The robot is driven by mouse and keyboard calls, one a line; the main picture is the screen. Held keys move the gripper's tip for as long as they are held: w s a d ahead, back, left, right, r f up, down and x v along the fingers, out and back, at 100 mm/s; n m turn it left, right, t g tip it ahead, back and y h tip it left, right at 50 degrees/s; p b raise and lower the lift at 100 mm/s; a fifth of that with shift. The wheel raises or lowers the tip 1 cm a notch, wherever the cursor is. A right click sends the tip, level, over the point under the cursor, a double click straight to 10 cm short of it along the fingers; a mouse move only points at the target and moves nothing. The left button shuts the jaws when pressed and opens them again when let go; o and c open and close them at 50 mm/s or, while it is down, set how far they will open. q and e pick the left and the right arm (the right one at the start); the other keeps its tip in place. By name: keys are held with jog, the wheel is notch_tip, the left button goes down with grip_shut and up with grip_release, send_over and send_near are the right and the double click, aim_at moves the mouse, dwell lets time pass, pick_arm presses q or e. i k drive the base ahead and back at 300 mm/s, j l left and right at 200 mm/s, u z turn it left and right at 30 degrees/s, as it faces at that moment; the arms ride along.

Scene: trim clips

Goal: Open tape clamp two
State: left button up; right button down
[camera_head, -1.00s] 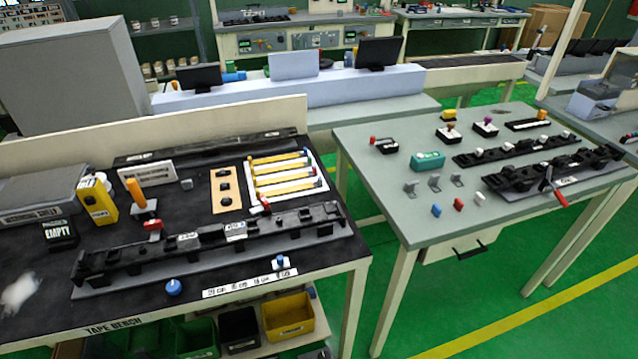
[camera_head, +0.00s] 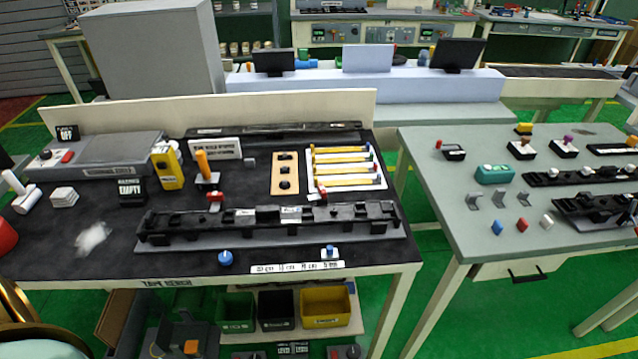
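The tape bench (camera_head: 120,262) has a long black fixture (camera_head: 270,225) lying along its front half on a grey base. Two red handles stand at the fixture's back edge, a left one (camera_head: 215,197) and a smaller right one (camera_head: 322,195). Small white labels sit on the fixture, too small to read. I cannot tell which part is tape clamp two, nor whether any clamp is open or shut. A blue knob (camera_head: 225,258) and a small blue-topped piece (camera_head: 330,251) stand in front of the fixture. Neither of my grippers shows.
Behind the fixture are a yellow box (camera_head: 167,168), an orange-handled tool (camera_head: 202,165), a tan holed block (camera_head: 285,174) and a white rack of yellow sticks (camera_head: 345,168). A grey-topped table (camera_head: 440,185) stands to the right across a green-floored gap. Coloured bins (camera_head: 325,305) sit below the bench.

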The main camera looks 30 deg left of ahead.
aim_at(217, 198)
jog(key=u, duration=1.6)
